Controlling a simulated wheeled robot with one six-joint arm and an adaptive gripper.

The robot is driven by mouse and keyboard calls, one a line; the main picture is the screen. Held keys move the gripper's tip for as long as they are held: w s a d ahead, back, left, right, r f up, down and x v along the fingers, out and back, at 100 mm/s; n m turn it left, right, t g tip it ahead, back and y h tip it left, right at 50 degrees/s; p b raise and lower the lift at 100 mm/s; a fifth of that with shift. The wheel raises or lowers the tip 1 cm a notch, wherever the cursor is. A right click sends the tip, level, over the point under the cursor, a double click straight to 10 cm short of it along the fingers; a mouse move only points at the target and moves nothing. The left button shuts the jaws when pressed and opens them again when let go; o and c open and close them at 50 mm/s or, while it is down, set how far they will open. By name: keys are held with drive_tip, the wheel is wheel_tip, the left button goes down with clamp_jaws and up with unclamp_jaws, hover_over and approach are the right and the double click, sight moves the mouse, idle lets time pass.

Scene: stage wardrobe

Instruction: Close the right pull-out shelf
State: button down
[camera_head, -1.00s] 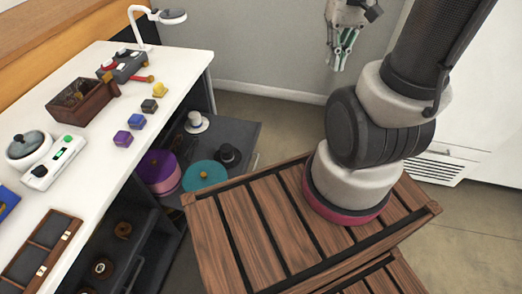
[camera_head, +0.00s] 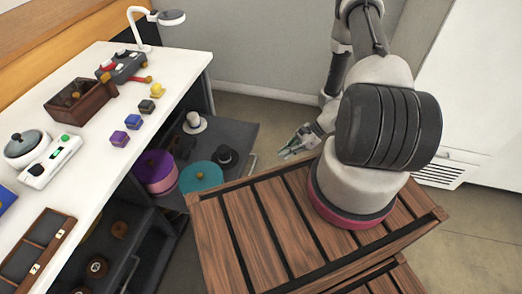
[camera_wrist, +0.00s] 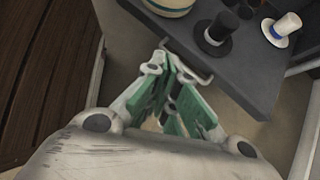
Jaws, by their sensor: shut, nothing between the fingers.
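The right pull-out shelf (camera_head: 238,131) is a dark grey board pulled out from under the white table. It carries a white hat (camera_head: 195,124), a black hat (camera_head: 226,158) and a teal round box (camera_head: 201,177). Its thin metal handle (camera_head: 253,164) is on the outer front edge. My gripper (camera_head: 284,154) is shut and empty, low beside that front edge. In the wrist view my gripper (camera_wrist: 172,68) points at the handle (camera_wrist: 206,76) and the shelf's front edge. The fingertips overlap the handle in this view; I cannot tell whether they touch it.
A slatted wooden crate (camera_head: 255,225) lies in front, below my arm. A purple round box (camera_head: 156,172) sits farther in under the table. The white table (camera_head: 90,95) holds a lamp, a wooden box and small blocks. Floor (camera_head: 262,112) is open beyond the shelf.

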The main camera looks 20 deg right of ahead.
drive_tip(key=w+d+f+m+t+h, duration=0.3)
drive_tip(key=w+d+f+m+t, duration=0.15)
drive_tip(key=w+f, duration=0.45)
drive_tip(key=w+a+f, duration=0.5)
drive_tip(key=w+a, duration=0.2)
drive_tip(key=a, duration=0.3)
drive_tip(key=shift+w+f+m, duration=0.3)
drive_tip(key=shift+f+m, duration=0.05)
drive_tip(key=shift+m, duration=0.1)
